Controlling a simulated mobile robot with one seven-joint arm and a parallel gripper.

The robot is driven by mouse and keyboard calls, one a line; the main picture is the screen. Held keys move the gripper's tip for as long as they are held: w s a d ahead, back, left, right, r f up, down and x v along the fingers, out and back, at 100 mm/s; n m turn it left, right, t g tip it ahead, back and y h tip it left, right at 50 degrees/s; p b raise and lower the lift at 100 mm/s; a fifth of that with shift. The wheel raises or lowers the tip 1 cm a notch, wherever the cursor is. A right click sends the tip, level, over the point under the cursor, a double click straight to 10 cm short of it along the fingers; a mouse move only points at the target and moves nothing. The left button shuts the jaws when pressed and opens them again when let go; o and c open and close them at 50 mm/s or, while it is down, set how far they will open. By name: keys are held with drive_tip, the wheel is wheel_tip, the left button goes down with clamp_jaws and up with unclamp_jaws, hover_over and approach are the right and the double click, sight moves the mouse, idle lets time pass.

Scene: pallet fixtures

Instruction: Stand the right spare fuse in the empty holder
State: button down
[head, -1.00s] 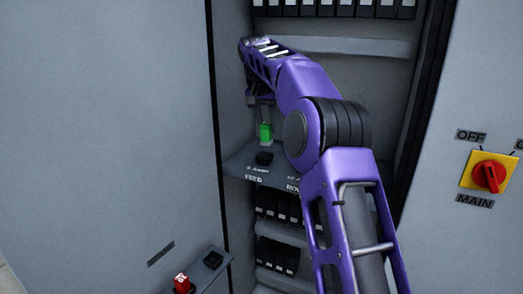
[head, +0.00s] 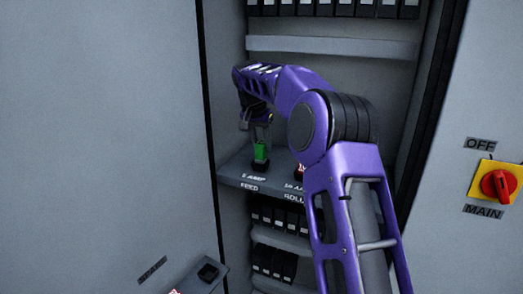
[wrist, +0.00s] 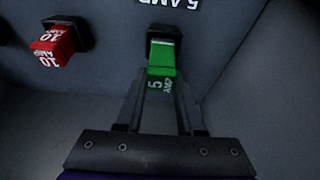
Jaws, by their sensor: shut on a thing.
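A green 5 AMP fuse (head: 260,151) is between the fingers of my gripper (head: 260,133), which is shut on it. The fuse is upright at the black holder (head: 260,168) labelled 5 AMP FEED. In the wrist view, the green fuse (wrist: 161,62) lines up with the black holder (wrist: 163,34) and its far end meets it. I cannot tell how deep it sits. My gripper also shows in the wrist view (wrist: 161,92), fingers on either side of the fuse.
A red 10 AMP fuse (wrist: 52,46) stands in the neighbouring holder. A lower-left ledge (head: 197,284) bears an empty black socket (head: 209,271) and a barely visible red fuse (head: 175,292). The cabinet's left wall is close to my gripper. A red main switch (head: 496,186) is at right.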

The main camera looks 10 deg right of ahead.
drive_tip(key=shift+f, duration=1)
drive_tip(key=shift+f, duration=0.15)
drive_tip(key=c, duration=0.5)
unclamp_jaws()
drive_tip(key=v, duration=1.2)
